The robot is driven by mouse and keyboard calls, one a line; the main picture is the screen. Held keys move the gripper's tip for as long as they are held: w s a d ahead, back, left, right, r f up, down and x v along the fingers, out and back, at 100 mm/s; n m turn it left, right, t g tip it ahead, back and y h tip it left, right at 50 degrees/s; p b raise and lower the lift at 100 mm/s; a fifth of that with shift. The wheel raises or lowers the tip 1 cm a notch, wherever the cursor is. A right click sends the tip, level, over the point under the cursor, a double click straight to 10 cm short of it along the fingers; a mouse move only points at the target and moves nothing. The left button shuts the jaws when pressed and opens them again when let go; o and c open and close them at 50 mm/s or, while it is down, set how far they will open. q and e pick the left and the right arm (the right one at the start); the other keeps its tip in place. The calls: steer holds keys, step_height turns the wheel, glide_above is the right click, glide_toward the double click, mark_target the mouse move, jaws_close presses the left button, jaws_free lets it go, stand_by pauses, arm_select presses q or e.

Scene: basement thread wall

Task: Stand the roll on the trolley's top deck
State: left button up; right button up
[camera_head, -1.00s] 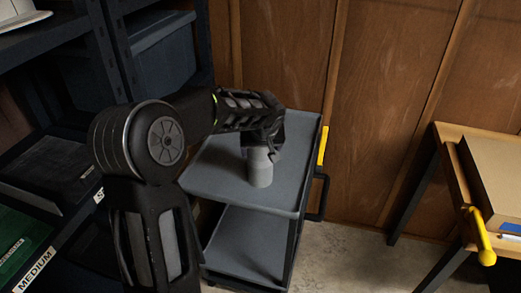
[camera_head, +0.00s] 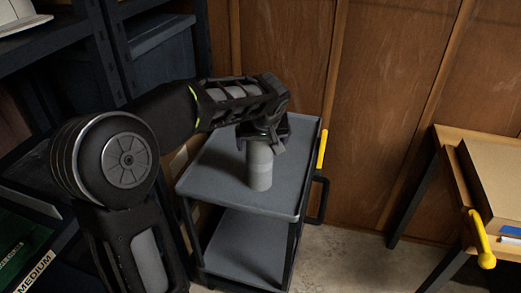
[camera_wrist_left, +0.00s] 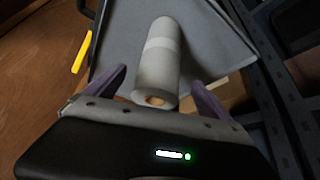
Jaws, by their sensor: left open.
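The grey roll (camera_head: 260,167) stands upright on the top deck of the trolley (camera_head: 213,175), near the deck's middle. In the left wrist view the roll (camera_wrist_left: 161,62) shows its end with a brown core, between and beyond my two fingers. My left gripper (camera_head: 264,135) is above the roll's upper end in the head view, pointing down. It also shows in the left wrist view (camera_wrist_left: 155,90), with its fingers apart and a gap on each side of the roll. The roll's top is partly hidden by the gripper in the head view. My right gripper is not in view.
The trolley has a lower shelf (camera_head: 247,246) and a yellow handle strip (camera_head: 322,149). Dark shelving with bins (camera_head: 162,60) stands close at the left. A wooden table (camera_head: 448,150) with a cardboard box (camera_head: 497,180) is at the right. Floor between is clear.

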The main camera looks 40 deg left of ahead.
arm_select(q)
steer(key=v, duration=0.4)
steer(key=shift+s+d+r, duration=0.1)
steer(key=shift+r, duration=0.2)
stand_by(0.3)
